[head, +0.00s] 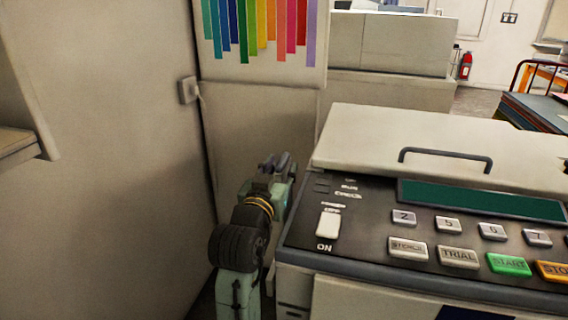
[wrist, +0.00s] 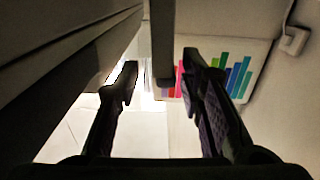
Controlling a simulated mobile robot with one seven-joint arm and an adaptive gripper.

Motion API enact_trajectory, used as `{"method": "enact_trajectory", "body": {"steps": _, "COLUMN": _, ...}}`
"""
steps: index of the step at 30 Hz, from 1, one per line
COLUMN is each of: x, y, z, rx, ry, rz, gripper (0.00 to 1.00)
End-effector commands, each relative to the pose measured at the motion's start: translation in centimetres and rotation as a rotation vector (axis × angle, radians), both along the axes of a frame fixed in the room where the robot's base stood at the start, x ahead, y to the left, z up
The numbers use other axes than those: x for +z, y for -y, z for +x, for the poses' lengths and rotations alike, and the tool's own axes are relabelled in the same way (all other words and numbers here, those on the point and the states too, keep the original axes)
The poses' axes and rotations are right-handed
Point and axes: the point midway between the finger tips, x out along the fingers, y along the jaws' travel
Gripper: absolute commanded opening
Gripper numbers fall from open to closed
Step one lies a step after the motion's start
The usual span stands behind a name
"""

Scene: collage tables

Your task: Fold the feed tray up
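The copier-like machine (head: 440,215) fills the right of the head view, with a pale lid and a dark button panel. My gripper (head: 277,163) is at the machine's left side, seen from behind. In the wrist view my gripper (wrist: 160,75) is open, its two fingers apart. A dark narrow bar (wrist: 163,45) comes down from the picture's top and ends between the fingertips in the picture. It may be the feed tray's edge; I cannot tell for sure, nor whether it touches a finger. In the head view no feed tray can be made out.
A pale wall or cabinet side (head: 110,150) stands close on the left, with a switch box (head: 188,90). A colour-striped chart (head: 262,35) hangs behind my gripper. A low partition (head: 390,50) stands farther back. The gap between wall and machine is narrow.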

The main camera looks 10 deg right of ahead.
Motion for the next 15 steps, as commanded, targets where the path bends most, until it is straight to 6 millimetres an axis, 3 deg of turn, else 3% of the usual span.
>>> {"method": "enact_trajectory", "body": {"steps": 6, "x": 0.0, "y": -1.2, "z": -2.8, "rx": 0.001, "ry": 0.0, "rz": 0.0, "gripper": 0.35}}
{"method": "enact_trajectory", "body": {"steps": 15, "x": 0.0, "y": -1.3, "z": -3.4, "rx": -0.001, "ry": -0.001, "rz": 0.0, "gripper": 0.35}}
